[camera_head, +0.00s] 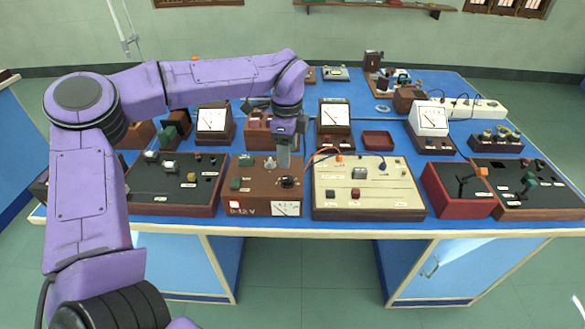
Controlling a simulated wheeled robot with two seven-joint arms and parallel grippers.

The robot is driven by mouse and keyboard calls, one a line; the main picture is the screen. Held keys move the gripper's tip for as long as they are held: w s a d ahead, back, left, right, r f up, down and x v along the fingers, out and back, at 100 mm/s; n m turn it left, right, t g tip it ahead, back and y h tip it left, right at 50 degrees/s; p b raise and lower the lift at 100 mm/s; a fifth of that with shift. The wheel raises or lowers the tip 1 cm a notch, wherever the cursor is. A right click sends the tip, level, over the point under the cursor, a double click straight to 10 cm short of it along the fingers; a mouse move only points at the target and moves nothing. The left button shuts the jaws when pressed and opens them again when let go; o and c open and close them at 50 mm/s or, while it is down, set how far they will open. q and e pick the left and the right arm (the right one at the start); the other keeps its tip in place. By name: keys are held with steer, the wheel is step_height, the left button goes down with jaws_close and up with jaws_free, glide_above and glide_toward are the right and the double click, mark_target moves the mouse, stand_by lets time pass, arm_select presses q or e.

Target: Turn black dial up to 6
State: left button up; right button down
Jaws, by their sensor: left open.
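A black dial (287,182) sits on top of a brown power box (247,207) marked "0-12 V", at the front of the blue bench. My left gripper (284,165) points down just above and behind the dial. It is open, and nothing shows between its fingers. I cannot tell whether the fingertips touch the dial. The dial's scale and pointer are too small to read. My right gripper is out of view.
A dark panel (150,203) stands left of the box and a cream panel (380,203) close on its right. Meters (213,119) (335,113) stand behind. A red box (452,205) is further right. A narrow blue strip (330,226) along the front edge is clear.

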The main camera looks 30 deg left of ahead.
mark_target(288, 178)
arm_select(q)
step_height(288, 178, down, 8)
steer(key=shift+p, duration=0.7)
steer(key=shift+s+f, duration=0.15)
steer(key=shift+f, duration=0.05)
steer(key=c, duration=1)
